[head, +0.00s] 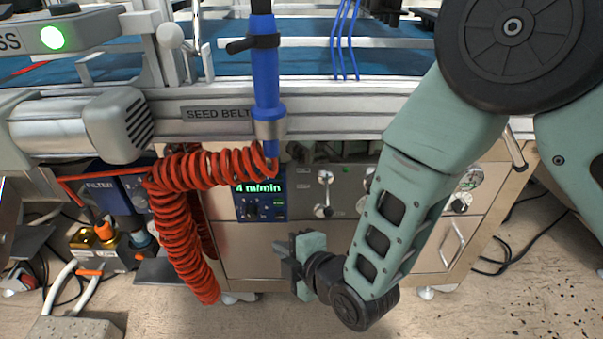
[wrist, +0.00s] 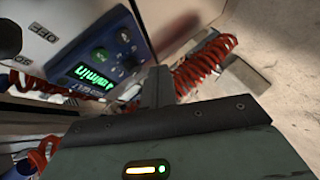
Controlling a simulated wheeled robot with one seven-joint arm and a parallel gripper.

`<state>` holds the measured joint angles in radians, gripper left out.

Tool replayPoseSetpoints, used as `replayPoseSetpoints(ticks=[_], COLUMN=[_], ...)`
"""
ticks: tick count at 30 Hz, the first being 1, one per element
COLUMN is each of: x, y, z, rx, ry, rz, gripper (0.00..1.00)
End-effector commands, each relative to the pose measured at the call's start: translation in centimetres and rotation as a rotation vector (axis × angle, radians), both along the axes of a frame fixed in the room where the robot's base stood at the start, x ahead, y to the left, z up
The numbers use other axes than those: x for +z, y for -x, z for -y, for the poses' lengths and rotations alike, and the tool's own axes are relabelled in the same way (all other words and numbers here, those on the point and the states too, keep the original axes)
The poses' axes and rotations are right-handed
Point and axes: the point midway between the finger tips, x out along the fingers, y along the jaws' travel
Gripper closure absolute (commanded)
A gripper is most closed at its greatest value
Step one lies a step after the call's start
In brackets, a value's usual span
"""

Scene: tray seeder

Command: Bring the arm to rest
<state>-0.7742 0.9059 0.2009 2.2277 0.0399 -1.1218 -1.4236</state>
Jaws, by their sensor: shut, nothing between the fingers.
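My green-grey arm comes in from the upper right in the head view and bends down in front of the machine's cabinet. My gripper (head: 281,252) is at the lower middle, in front of the cabinet's lower panel, below the blue display unit. Its dark fingers point left and are shut with nothing in them. In the wrist view my gripper (wrist: 158,82) shows its dark fingers together, close to the picture's middle. The blue display unit (head: 262,205) reads 4 m/min in green; it also shows tilted in the wrist view (wrist: 105,60).
A red coiled hose (head: 185,225) hangs left of my gripper, below a blue tube (head: 266,75). Valves and gauges (head: 325,195) sit on the cabinet front. Black cables lie on the floor at right.

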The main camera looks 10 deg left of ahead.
Motion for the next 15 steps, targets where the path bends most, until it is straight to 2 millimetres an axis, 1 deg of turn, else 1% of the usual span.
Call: replayPoseSetpoints(ticks=[2,5,8,11,14,15], x=[0.0,0.7,2.1,4.2,6.3,7.0], y=[0.0,-0.2,-0.3,-0.1,0.9,1.5], z=[0.0,0.3,1.3,3.3,6.1,7.4], rx=[-0.001,-0.018,-0.068,-0.156,-0.277,-0.332], ry=[0.000,-0.002,-0.003,0.004,0.020,0.029], rz=[-0.002,-0.043,-0.160,-0.343,-0.539,-0.615], gripper=[1.00,1.00,1.00,1.00,1.00,1.00])
